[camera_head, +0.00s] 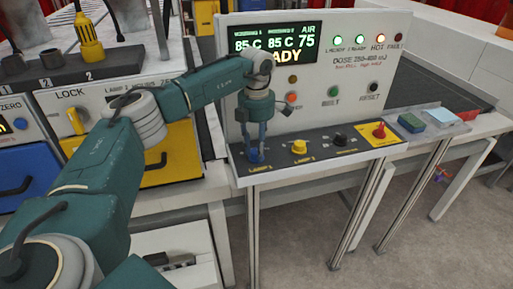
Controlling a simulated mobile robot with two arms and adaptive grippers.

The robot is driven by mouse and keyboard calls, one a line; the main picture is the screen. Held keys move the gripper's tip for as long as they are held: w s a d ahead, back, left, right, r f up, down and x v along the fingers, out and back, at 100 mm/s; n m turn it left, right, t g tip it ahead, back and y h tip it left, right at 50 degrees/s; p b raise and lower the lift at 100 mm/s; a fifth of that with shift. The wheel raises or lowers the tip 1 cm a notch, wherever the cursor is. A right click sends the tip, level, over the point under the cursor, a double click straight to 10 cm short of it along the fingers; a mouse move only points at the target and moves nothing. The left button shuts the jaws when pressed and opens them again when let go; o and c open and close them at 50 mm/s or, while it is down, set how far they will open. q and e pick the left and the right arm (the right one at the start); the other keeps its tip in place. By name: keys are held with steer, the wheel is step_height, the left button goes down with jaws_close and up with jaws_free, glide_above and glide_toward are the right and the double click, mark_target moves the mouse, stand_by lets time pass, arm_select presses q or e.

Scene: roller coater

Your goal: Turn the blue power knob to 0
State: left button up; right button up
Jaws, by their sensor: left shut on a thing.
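My left gripper (256,148) points down over the left end of the sloped black control strip, with its fingers closed around the blue knob (254,157). The knob sits above a yellow label that seems to read LAMP 1. The fingers cover much of the knob, so I cannot tell which way it points. My right gripper is not in view.
A blue block (411,123) lies on the right tray. Drawers stand left.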

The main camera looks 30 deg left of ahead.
arm_select(q)
steer(key=n, duration=0.8)
steer(key=shift+n, duration=0.4)
steer(key=n, duration=0.4)
steer(key=shift+n, duration=2)
steer(key=o, duration=1.2)
steer(key=shift+c, duration=0.2)
steer(key=shift+r, duration=0.15)
step_height(320, 180, up, 12)
